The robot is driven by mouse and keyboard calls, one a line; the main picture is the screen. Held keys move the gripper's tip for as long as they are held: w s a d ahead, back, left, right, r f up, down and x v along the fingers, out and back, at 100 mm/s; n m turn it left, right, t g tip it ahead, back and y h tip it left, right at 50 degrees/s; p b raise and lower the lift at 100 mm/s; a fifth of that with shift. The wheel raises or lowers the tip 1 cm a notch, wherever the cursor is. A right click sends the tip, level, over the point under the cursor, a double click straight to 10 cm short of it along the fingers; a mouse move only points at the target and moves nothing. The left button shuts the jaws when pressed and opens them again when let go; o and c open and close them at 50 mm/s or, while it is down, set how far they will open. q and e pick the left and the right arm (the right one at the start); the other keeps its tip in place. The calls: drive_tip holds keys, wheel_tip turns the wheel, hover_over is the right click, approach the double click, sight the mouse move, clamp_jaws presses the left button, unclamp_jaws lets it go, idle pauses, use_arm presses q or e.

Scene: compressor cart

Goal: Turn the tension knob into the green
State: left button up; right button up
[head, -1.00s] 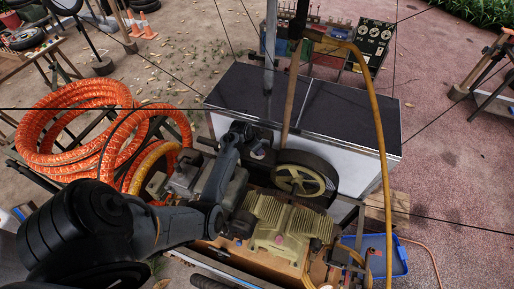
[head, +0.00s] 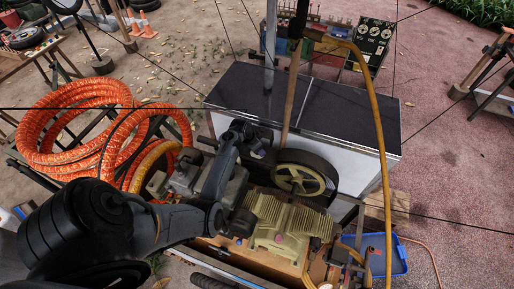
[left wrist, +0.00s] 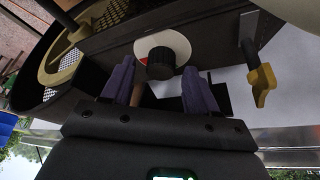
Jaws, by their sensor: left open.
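The tension knob (left wrist: 160,64) is a black ribbed knob on a dark panel in the left wrist view. A round pale dial plate (left wrist: 172,43) sits behind it, with a red patch at its left edge; I see no green on it. My left gripper (left wrist: 158,76) is open, with one purple finger on each side of the knob; I cannot tell whether they touch it. In the head view my left arm reaches over the compressor (head: 283,222), and the knob cannot be made out there. My right gripper is not in view.
A yellow wing-shaped handle (left wrist: 262,85) sticks out right of the knob. The belt wheel (head: 303,180) is close to my left wrist. A dark-topped cabinet (head: 335,105) stands behind the compressor. An orange hose coil (head: 75,95) lies at left, and a yellow hose (head: 384,150) hangs at right.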

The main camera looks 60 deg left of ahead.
use_arm(q)
drive_tip(key=v, duration=1)
drive_tip(key=shift+r+b, duration=0.4)
drive_tip(key=shift+b, duration=0.05)
drive_tip(key=shift+s, duration=0.15)
drive_tip(key=s+d+r+m, duration=0.1)
drive_tip(key=s+d, duration=0.4)
drive_tip(key=d, duration=0.6)
drive_tip(key=s+d+m, duration=0.1)
drive_tip(key=s+d, duration=0.5)
drive_tip(key=d, duration=0.6)
drive_tip(key=s+d+r+m+g, duration=0.1)
drive_tip(key=s+d, duration=0.4)
drive_tip(key=d, duration=0.7)
drive_tip(key=shift+s+r+h, duration=0.3)
drive_tip(key=shift+s+r, duration=0.05)
drive_tip(key=shift+s, duration=0.05)
drive_tip(key=shift+c, duration=0.2)
